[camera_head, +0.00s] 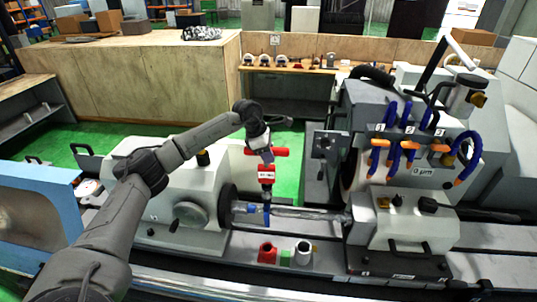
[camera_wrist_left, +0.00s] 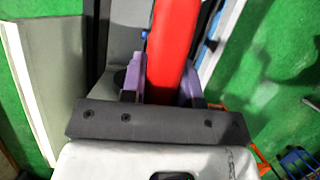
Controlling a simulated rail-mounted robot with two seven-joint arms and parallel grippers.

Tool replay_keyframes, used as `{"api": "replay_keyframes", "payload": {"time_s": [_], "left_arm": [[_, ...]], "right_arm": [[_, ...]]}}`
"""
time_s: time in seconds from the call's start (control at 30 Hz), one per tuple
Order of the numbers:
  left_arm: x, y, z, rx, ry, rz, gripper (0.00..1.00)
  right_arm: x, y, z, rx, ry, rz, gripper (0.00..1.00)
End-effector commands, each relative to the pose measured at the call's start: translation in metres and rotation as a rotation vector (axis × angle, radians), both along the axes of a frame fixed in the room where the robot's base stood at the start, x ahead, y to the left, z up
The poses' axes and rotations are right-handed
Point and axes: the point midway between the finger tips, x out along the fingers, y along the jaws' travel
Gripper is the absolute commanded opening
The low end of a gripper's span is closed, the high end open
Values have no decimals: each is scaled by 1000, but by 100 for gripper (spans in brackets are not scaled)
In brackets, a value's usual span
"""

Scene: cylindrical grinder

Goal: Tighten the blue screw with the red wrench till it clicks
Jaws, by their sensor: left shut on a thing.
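The red wrench (camera_head: 266,173) stands upright above the left end of the workpiece shaft (camera_head: 310,214), with a red crossbar at its top and a pale label on its body. My left gripper (camera_head: 264,153) is shut on the wrench at its upper part. In the left wrist view, the purple fingers (camera_wrist_left: 161,88) flank the red wrench (camera_wrist_left: 174,45). A small blue part (camera_head: 267,216), which looks like the blue screw, shows at the shaft beside the dark chuck, below the wrench. I cannot tell whether the wrench tip touches it. My right gripper is out of view.
A red holder (camera_head: 267,253), a green block (camera_head: 286,258) and a white cylinder (camera_head: 303,253) stand on the machine's front ledge. Blue coolant hoses (camera_head: 396,155) hang at the right. A wooden bench (camera_head: 190,75) stands behind.

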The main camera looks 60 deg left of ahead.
Motion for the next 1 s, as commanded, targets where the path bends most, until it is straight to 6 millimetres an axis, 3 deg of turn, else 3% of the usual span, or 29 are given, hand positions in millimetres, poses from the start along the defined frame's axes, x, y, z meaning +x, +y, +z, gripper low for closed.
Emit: {"api": "replay_keyframes", "payload": {"time_s": [1.0], "left_arm": [[0,0,-23,0,-2,0,0]], "right_arm": [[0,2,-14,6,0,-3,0]]}}
